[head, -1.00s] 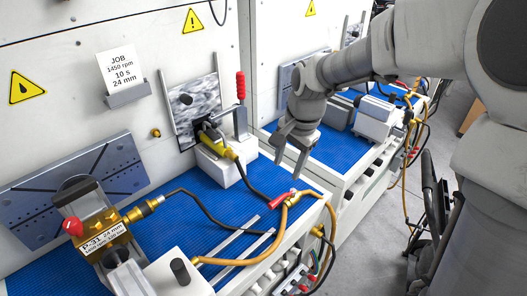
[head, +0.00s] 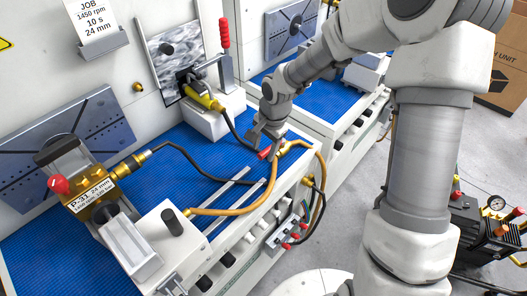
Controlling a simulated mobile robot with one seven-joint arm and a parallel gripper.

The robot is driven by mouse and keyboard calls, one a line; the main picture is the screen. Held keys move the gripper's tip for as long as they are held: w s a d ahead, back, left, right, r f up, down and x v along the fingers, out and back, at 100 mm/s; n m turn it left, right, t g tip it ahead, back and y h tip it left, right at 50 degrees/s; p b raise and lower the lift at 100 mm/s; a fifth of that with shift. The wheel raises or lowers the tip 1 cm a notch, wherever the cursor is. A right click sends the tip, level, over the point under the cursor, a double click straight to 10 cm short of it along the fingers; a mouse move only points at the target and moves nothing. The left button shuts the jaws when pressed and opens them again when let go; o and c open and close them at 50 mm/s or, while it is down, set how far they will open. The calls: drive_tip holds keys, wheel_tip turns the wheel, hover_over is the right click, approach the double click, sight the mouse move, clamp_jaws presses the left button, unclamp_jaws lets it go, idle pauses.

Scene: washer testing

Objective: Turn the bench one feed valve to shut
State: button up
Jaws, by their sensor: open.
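The feed valve at the bench's front right edge has a short red handle (head: 264,153) beside a brass fitting (head: 284,148). An orange-brown hose (head: 235,209) and a black hose run near it. My gripper (head: 261,143) is open and points down right at the red handle. Its fingers partly cover the handle's far side. I cannot tell whether they touch it or straddle it.
A red-handled toggle clamp (head: 225,45) stands behind my gripper. A second blue-matted bench (head: 345,103) lies beyond. A black pump (head: 480,230) stands on the floor at right.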

drive_tip(key=shift+w+a+f, duration=0.1)
drive_tip(key=shift+f, duration=0.6)
clamp_jaws()
idle(1.0)
